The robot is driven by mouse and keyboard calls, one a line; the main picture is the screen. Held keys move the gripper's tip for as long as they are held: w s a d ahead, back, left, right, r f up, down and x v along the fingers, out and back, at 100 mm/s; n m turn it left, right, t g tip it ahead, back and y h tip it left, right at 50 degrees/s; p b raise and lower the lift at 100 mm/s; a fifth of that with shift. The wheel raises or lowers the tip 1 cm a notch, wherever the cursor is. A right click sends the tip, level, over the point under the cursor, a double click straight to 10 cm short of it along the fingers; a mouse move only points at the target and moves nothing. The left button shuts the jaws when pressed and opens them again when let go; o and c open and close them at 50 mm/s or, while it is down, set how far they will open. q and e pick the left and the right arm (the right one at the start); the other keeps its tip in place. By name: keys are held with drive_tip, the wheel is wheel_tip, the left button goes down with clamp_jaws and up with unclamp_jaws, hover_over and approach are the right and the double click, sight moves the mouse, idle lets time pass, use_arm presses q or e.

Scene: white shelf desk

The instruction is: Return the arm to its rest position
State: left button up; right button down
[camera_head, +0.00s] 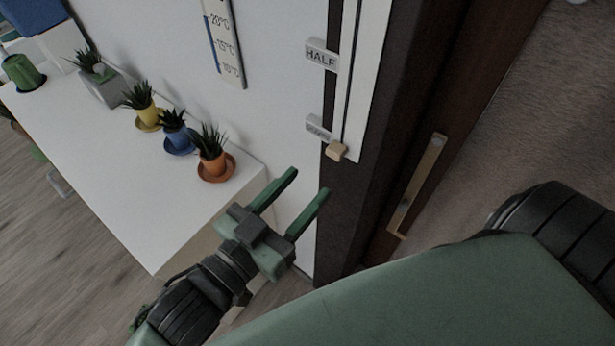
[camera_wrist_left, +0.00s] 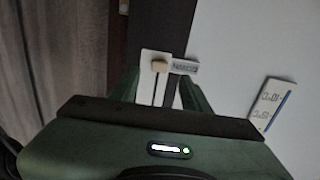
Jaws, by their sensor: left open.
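My left gripper (camera_head: 308,194) reaches in from the lower left of the head view. Its two green fingers are spread apart with nothing between them. It is in front of the wall, just right of the white desk's end and below a small beige slider knob (camera_head: 336,150). In the left wrist view the open fingers (camera_wrist_left: 163,92) show at both sides of the lower part of the slider panel, and the knob also shows there (camera_wrist_left: 159,66). The gripper looks apart from the knob. My right gripper is not in view.
The white desk (camera_head: 120,190) holds potted plants in an orange pot (camera_head: 212,164), a blue pot (camera_head: 176,138) and a yellow pot (camera_head: 147,112). Wall labels include a HALF label (camera_head: 321,54). A thermometer panel (camera_head: 224,42) hangs above. A dark door frame with a brass plate (camera_head: 418,186) stands right.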

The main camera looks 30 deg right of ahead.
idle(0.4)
use_arm(q)
drive_tip(key=w+a+f+n+t+y, duration=0.25)
drive_tip(key=w+a+f+y, duration=0.2)
drive_tip(key=a, duration=0.25)
drive_tip(key=w+a+f+n+t+y, duration=0.1)
drive_tip(key=w+a+f+n+y, duration=0.3)
drive_tip(key=a, duration=0.3)
drive_tip(key=s+a+f+n+g+y, duration=0.2)
drive_tip(key=s+a+f+g+y, duration=0.15)
drive_tip(key=s+a+f, duration=0.5)
drive_tip(key=s+a+f+n+g+y, duration=0.35)
drive_tip(key=s+a+f, duration=0.2)
drive_tip(key=a, duration=0.65)
wheel_tip(320, 180, down, 27)
drive_tip(key=s+g, duration=0.1)
drive_tip(key=s, duration=0.1)
drive_tip(key=s+a+f, duration=0.2)
drive_tip(key=s+f, duration=0.6)
drive_tip(key=s+a+f+m+g+y, duration=0.1)
drive_tip(key=s+f, duration=0.6)
drive_tip(key=s, duration=0.1)
drive_tip(key=shift+s+a+f, duration=0.3)
drive_tip(key=shift+a+f, duration=0.05)
drive_tip(key=shift+a, duration=0.05)
